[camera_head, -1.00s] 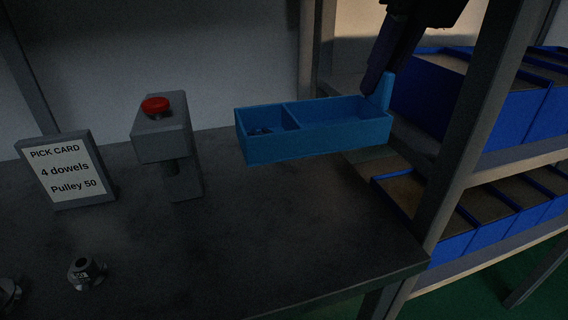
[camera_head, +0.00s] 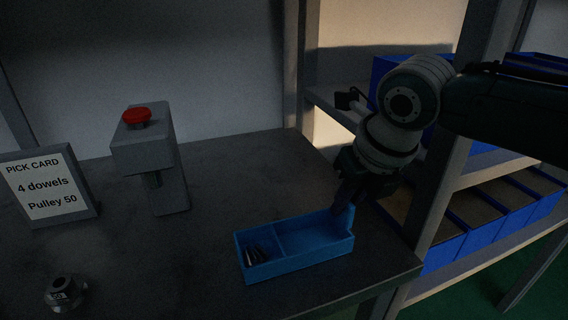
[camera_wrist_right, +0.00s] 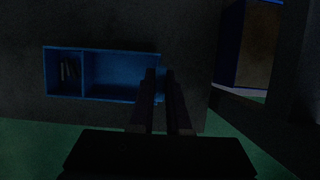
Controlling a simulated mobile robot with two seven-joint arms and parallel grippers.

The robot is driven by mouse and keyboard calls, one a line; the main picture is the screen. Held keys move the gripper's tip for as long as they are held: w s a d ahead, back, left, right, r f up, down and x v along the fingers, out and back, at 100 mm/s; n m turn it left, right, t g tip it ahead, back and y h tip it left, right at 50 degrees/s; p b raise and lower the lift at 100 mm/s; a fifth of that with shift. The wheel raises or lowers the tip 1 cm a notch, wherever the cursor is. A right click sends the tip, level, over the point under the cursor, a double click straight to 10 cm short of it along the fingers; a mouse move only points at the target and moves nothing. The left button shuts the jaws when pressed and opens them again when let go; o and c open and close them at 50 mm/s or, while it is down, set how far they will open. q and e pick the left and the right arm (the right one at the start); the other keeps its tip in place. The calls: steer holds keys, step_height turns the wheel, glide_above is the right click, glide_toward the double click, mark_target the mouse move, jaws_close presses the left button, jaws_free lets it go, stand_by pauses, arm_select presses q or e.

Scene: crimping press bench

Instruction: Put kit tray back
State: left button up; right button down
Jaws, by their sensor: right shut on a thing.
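The blue kit tray (camera_head: 300,265) is at the right part of the bench top in the head view, near the front edge. It has two compartments; several small metal dowels (camera_head: 256,254) lie in the left one, and the right one looks empty. My right gripper (camera_head: 345,212) is shut on the raised tab at the tray's right end. In the right wrist view the tray (camera_wrist_right: 120,99) extends left from my gripper (camera_wrist_right: 160,75). Whether the tray's underside touches the bench is hard to tell. My left gripper is not in view.
A red button on a grey post (camera_head: 150,150) stands behind and left of the tray. A pick card (camera_head: 46,187) reading 4 dowels, Pulley 50 and a metal pulley (camera_head: 64,294) are at the left. A shelf post (camera_head: 440,190) and blue bins (camera_head: 485,230) stand right.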

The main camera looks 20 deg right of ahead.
steer(key=c, duration=1.3)
jaws_free()
steer(key=shift+f, duration=0.1)
steer(key=o, duration=0.4)
